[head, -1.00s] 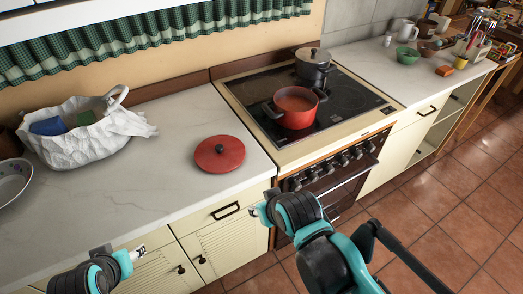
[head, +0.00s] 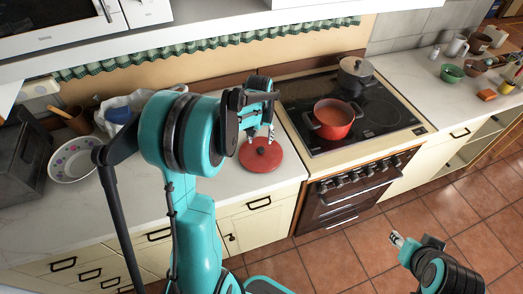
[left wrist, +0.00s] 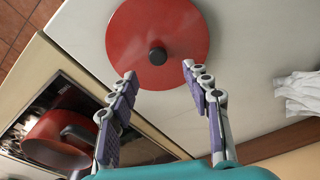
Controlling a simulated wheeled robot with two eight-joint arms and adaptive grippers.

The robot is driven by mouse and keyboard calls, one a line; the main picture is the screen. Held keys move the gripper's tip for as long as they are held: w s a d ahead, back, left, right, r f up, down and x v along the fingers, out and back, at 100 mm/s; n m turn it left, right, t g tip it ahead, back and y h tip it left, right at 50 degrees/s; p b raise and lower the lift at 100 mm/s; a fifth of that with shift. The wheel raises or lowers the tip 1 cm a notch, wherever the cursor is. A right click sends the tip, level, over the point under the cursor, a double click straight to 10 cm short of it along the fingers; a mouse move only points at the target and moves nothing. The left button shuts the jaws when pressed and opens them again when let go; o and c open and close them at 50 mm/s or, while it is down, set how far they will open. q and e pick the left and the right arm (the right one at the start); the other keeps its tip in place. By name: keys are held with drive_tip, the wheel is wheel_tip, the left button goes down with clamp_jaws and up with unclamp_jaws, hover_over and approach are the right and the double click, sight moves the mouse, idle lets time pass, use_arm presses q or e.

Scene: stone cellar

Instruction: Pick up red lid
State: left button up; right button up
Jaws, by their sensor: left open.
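The round red lid (head: 262,158) with a dark knob lies flat on the white counter, left of the stove. In the left wrist view the lid (left wrist: 184,30) shows with its black knob just beyond and between my fingertips. My left gripper (head: 257,133) is open, above the lid's far side in the head view. It also shows in the left wrist view (left wrist: 158,72), empty, with the fingers apart on either side of the knob's line. My right gripper (head: 397,239) is low over the floor in front of the stove, away from the lid; its jaw opening is too small to judge.
A red pot (head: 333,120) and a grey lidded pot (head: 355,75) stand on the black stove top (head: 300,120). A bowl (head: 72,160) and a white bag (head: 115,108) are on the left counter.

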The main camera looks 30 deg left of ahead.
sight(261, 149)
use_arm(q)
drive_tip(key=f+b, duration=0.1)
drive_tip(key=f, duration=0.2)
drive_tip(key=f+b, duration=0.1)
drive_tip(key=f, duration=0.2)
drive_tip(key=shift+w+f, duration=0.2)
drive_tip(key=shift+f, duration=0.15)
drive_tip(key=shift+w+f, duration=0.1)
drive_tip(key=shift+f, duration=0.15)
drive_tip(key=shift+r, duration=0.1)
drive_tip(key=c, duration=0.4)
clamp_jaws()
